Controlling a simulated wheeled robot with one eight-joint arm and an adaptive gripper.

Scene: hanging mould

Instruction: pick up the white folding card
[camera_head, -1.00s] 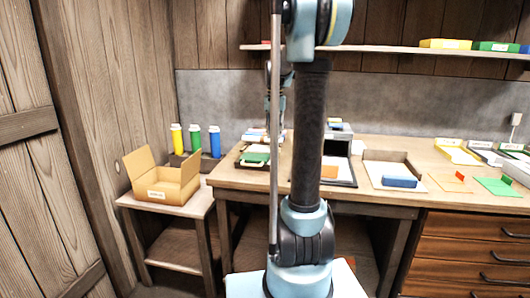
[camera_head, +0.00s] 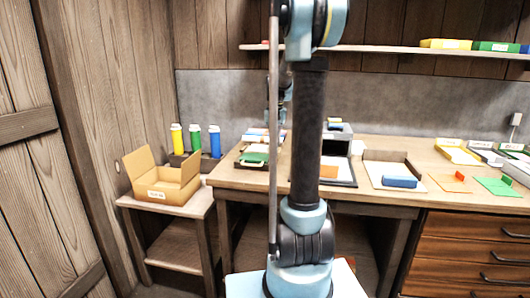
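I cannot make out the white folding card for certain. A pale flat sheet (camera_head: 388,168) lies in a shallow tray on the bench, with a blue block (camera_head: 399,181) on its front part; I cannot tell if it folds. My gripper (camera_head: 274,128) is at the far end of my arm, above the back of the bench, left of the arm's dark link. It is small and partly covered by my own arm, so its fingers cannot be read. Nothing clear shows in it.
A tray with a green item (camera_head: 254,158) and a dark case with an orange block (camera_head: 329,171) stand on the bench (camera_head: 235,179). Coloured flat pieces lie at right. A shelf (camera_head: 385,49) hangs above.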

